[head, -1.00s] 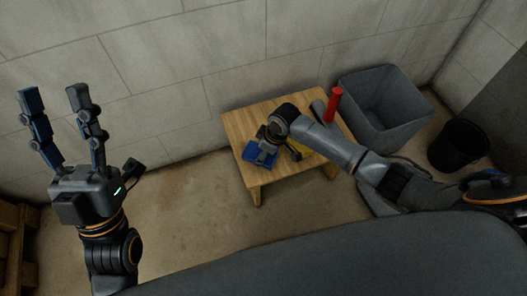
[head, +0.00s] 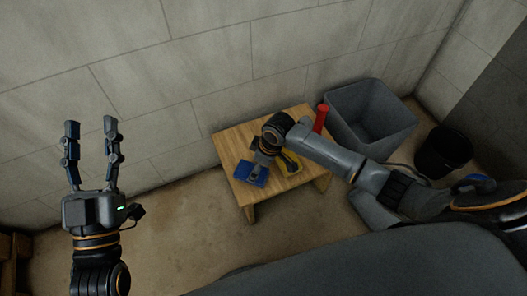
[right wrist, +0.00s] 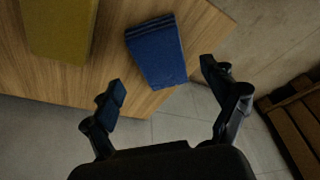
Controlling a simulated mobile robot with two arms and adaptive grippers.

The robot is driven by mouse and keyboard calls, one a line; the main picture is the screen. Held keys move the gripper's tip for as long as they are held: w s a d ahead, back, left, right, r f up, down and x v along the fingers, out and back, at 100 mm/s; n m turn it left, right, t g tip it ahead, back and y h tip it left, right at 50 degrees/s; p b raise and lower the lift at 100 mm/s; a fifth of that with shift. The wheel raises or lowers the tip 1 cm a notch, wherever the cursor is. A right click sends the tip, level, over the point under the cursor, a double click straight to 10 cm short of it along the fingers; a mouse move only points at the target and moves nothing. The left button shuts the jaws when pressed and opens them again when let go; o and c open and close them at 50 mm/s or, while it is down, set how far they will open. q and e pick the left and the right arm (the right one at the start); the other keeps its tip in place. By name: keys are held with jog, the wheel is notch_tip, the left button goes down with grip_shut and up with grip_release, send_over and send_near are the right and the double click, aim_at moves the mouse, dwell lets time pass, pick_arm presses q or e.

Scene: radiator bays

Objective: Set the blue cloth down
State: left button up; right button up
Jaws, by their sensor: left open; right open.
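The blue cloth (head: 251,174) is a folded, flat rectangle lying on the wooden table (head: 229,143) near its front left edge. It also shows in the right wrist view (right wrist: 157,52), with one end at the table's edge. My right gripper (right wrist: 166,82) is open. Its fingers are spread to either side of the cloth's near end, with nothing held between them. In the head view, my right gripper (head: 259,164) partly covers the cloth. My left gripper (head: 91,128) is open and empty, pointing up at the left, well away from the table.
A yellow object (head: 289,162) lies beside the cloth on the table. A red cylinder (head: 321,118) stands at the table's right side. A grey bin (head: 392,141) and a black bucket (head: 441,155) stand to the right. Slatted wood (right wrist: 293,118) is at right in the right wrist view.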

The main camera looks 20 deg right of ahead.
aim_at(261, 174)
jog(key=p+v, duration=0.1)
jog(key=v, duration=0.2)
jog(key=shift+r, duration=0.3)
jog(key=s+a+r+m+t+y+p, duration=0.25)
jog(key=s+a+r+t, duration=0.2)
jog(key=a+r, duration=0.55)
pick_arm(q)
notch_tip(261, 174, down, 13)
jog(key=a+g+y, duration=0.1)
jog(key=g+y, duration=0.2)
jog(key=g, duration=0.5)
jog(key=shift+w+a+f+b, duration=0.2)
jog(key=shift+w+a+b, duration=0.05)
jog(key=shift+a+b, duration=0.15)
pick_arm(e)
jog(key=s+d+r+m+t+h, duration=0.1)
jog(key=d+r+m+t, duration=0.1)
jog(key=d+r+t, duration=0.2)
jog(key=s+d+r+m+t+h, duration=0.1)
jog(key=s+d+r+m+t, duration=0.1)
jog(key=r, duration=0.7)
jog(key=shift+d+r+t, duration=0.25)
jog(key=shift+d+t, duration=0.6)
jog(key=shift+d, duration=0.1)
